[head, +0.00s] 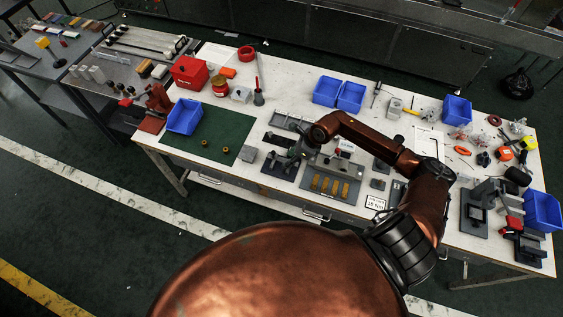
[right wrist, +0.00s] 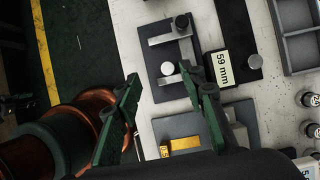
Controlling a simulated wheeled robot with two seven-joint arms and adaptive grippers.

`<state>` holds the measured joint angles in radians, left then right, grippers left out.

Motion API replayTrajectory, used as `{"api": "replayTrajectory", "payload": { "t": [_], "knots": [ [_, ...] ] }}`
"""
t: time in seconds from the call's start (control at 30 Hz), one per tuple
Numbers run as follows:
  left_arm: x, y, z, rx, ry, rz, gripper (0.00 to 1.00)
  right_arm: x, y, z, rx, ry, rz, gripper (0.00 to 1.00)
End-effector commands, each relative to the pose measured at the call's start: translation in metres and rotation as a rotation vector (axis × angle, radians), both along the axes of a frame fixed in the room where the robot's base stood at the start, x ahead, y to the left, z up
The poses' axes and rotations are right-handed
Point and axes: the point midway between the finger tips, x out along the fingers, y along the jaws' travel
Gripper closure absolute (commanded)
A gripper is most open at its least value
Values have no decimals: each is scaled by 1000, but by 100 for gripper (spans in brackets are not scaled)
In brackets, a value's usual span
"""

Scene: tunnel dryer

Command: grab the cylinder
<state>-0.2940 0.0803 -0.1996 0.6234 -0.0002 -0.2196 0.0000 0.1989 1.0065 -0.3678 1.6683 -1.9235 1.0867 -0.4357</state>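My right gripper (right wrist: 160,78) is open and empty in the right wrist view, its two green fingers spread apart. A small pale cylinder (right wrist: 166,68) appears between the fingertips, beside a grey bracket on a dark plate (right wrist: 158,90); I cannot tell its distance from the fingers. A second, darker-topped cylinder (right wrist: 182,21) stands at the bracket's far end. Another grey cylinder (right wrist: 255,61) sits on a dark plate beside the "59 mm" label (right wrist: 218,68). In the head view, my right gripper (head: 287,160) is over the middle of the workbench. My left gripper is not in view.
The white workbench (head: 222,165) holds a green mat (head: 228,137) with a blue bin (head: 184,116) on it. A plate with several brass-coloured strips (head: 330,186) lies close to the right gripper. A grey compartment tray (right wrist: 297,50) is at the wrist view's upper right.

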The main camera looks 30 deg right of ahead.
Motion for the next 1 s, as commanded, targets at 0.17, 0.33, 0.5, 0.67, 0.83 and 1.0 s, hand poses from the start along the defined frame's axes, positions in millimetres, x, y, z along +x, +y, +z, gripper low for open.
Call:
{"api": "replayTrajectory", "payload": {
  "t": [0.17,0.33,0.5,0.67,0.83,1.0],
  "knots": [
    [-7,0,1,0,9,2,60,-4,-19,-14,-63,23,6,62],
    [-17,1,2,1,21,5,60,0,-15,-30,-59,24,-1,62],
    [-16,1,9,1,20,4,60,6,-4,-48,-56,23,-1,62],
    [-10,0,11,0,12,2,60,13,3,-67,-56,22,0,62],
    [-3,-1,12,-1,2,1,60,15,5,-74,-58,21,3,62],
    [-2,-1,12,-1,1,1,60,15,5,-74,-59,20,4,63]
  ]
}}
